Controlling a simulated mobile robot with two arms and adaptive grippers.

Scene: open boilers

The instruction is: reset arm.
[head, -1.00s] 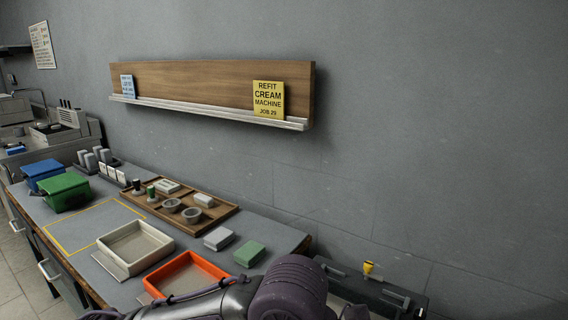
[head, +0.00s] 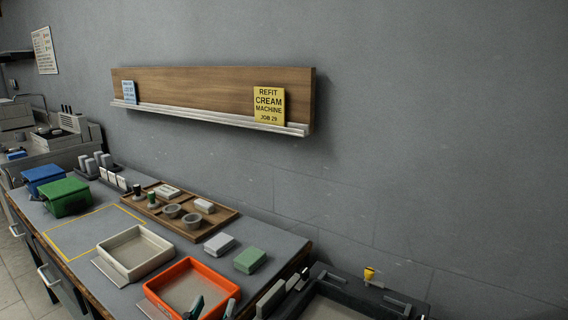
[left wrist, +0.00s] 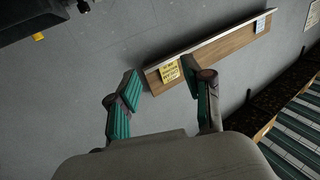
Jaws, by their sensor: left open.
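My left gripper (head: 212,307) shows at the bottom edge of the head view, its two teal-padded fingertips apart. They appear in front of the orange tray (head: 158,292). In the left wrist view the same gripper (left wrist: 163,98) is open with nothing between its fingers, and the grey wall and the wooden wall board (left wrist: 232,50) lie beyond. The rest of my left arm is out of the head view. My right gripper is not in view.
The bench holds a cream tray (head: 103,244), a wooden tray (head: 226,218) with small parts, a green block (head: 250,260), a white block (head: 219,244), and green (head: 66,197) and blue (head: 44,175) bins. A yellow-outlined area (head: 95,226) is empty.

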